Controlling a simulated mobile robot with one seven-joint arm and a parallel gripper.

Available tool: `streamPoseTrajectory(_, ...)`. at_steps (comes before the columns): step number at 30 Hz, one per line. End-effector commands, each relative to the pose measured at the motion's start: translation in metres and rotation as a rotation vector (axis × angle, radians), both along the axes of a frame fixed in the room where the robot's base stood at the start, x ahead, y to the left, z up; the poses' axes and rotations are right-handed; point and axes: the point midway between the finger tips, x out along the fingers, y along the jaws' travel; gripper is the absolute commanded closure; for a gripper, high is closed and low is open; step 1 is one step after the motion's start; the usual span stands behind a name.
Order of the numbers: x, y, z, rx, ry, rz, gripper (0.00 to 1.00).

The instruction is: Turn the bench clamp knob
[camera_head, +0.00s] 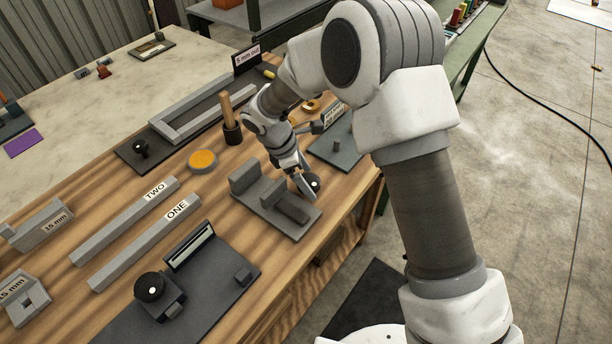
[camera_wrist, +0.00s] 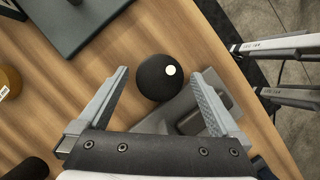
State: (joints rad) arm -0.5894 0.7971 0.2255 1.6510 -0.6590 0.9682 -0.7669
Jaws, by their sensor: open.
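The bench clamp (camera_head: 262,211) is a grey plate with an upright block and a bar, near the bench's front edge. Its knob (camera_head: 314,184) is dark and round with a white dot, partly hidden by my gripper in the head view. In the wrist view the black knob (camera_wrist: 152,80) shows between the finger tips, with the grey clamp body (camera_wrist: 178,112) below it. My gripper (camera_head: 303,184) is open over the clamp's right end. In the wrist view the fingers (camera_wrist: 166,74) stand either side of the knob with gaps; contact does not show.
A dark fixture with another black knob (camera_head: 150,287) stands at the front left. Bars marked ONE (camera_head: 145,245) and TWO (camera_head: 125,220) lie left of the clamp. An orange-topped disc (camera_head: 203,159) and a dark plate (camera_head: 333,150) are close by. Bare wood lies between them.

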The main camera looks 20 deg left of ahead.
Motion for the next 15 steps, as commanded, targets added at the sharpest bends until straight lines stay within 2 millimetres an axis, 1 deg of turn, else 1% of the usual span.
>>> streamPoseTrajectory(4,-0.001,0.002,0.005,0.001,-0.001,-0.001,0.00)
streamPoseTrajectory(7,-0.002,0.008,0.018,0.003,-0.002,-0.001,0.00)
streamPoseTrajectory(11,-0.006,0.017,0.044,0.004,-0.004,0.001,0.00)
streamPoseTrajectory(15,-0.012,0.030,0.077,0.004,-0.005,0.001,0.00)
